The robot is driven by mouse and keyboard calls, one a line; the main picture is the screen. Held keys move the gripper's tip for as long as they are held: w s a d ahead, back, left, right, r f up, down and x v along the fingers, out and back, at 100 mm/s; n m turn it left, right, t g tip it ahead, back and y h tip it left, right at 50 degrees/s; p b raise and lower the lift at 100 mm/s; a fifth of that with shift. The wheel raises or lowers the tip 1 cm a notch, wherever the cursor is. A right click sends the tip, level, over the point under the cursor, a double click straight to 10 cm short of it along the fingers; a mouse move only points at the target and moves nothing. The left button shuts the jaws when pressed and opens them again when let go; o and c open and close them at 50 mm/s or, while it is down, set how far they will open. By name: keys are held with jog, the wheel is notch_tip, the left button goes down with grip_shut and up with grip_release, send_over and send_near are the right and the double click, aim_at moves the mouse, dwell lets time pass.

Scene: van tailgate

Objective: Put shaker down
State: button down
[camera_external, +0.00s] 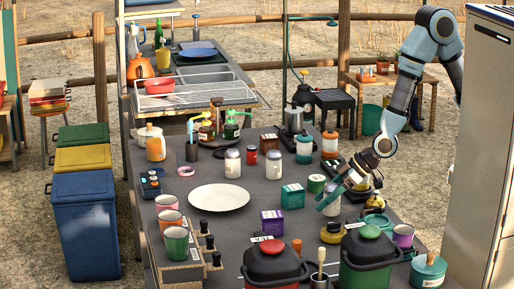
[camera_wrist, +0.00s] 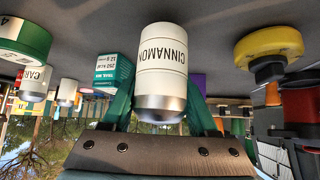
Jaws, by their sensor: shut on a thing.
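The shaker (camera_wrist: 162,60) is a white cylinder labelled CINNAMON with a silver metal cap. In the wrist view, which is upside down, it sits between the two green fingers of my gripper (camera_wrist: 162,108). My gripper is shut on it. In the external view, my gripper (camera_external: 332,197) points down over the right part of the dark counter (camera_external: 230,262), and the shaker (camera_external: 331,208) shows only partly behind the fingers. The shaker's base is close to the counter top; I cannot tell whether it touches.
A teal box (camera_external: 292,196) and a green-lidded tin (camera_external: 316,183) stand left of my gripper. A yellow round item (camera_external: 332,232) is just in front. A purple box (camera_external: 271,222), a mug (camera_external: 403,235) and lidded pots are near. Some bare counter lies around the white plate (camera_external: 217,197).

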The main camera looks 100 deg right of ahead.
notch_tip(320, 180, up, 7)
jog(key=shift+r+p, duration=0.1)
jog(key=shift+p, duration=0.65)
jog(key=w+r, duration=0.1)
jog(key=m+g+h+p, duration=0.1)
jog(key=m+h+p, duration=0.15)
jog(key=p, duration=0.35)
send_over(222, 198)
jog(key=shift+m, duration=0.35)
notch_tip(222, 198, down, 8)
jog(key=shift+f, duration=0.1)
jog(key=shift+f+b, duration=0.15)
jog(key=shift+b, duration=0.2)
jog(key=shift+c, duration=0.9)
grip_release()
